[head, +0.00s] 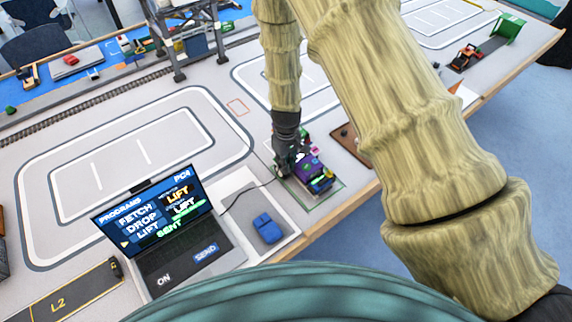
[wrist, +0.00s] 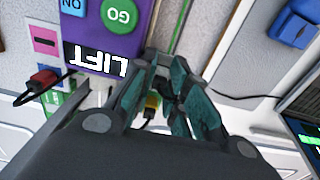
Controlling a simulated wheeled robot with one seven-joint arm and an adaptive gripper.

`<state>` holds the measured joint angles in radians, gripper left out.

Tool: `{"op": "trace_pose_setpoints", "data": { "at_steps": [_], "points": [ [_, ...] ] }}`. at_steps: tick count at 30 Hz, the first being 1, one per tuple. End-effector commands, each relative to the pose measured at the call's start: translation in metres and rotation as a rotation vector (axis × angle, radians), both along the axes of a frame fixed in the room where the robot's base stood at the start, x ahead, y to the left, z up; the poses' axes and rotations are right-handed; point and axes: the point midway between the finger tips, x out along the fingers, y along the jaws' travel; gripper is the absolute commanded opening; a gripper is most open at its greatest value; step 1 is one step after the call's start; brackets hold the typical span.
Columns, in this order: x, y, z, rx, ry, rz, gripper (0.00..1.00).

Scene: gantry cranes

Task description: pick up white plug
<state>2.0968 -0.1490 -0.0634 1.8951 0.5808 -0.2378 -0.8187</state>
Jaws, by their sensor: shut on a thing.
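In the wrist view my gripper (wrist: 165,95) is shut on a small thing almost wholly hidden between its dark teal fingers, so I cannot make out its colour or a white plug. A black cable (wrist: 240,97) runs from the right to the fingers. A purple box (wrist: 95,32) with a green GO button (wrist: 120,14) and a LIFT label (wrist: 95,63) lies close beside them. In the head view my gripper (head: 287,165) is low over the desk, at the left edge of the purple box (head: 313,175). No white plug shows clearly there either.
A red plug (wrist: 44,80) shows left of the LIFT label, and a yellow piece (wrist: 151,103) shows by the fingers. In the head view a laptop (head: 165,230) and blue mouse (head: 267,228) stand left and in front. A grey gantry (head: 185,40) stands behind. The white-marked mat is largely clear.

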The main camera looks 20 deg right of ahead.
Motion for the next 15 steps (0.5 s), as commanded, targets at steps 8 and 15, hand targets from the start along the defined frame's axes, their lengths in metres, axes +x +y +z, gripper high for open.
{"op": "trace_pose_setpoints", "data": {
  "at_steps": [8, 15],
  "points": [
    [0.000, 0.000, 0.007, 0.000, -0.001, 0.001, 0.00],
    [0.001, 0.000, 0.027, 0.000, -0.002, 0.001, 0.00]
  ]
}}
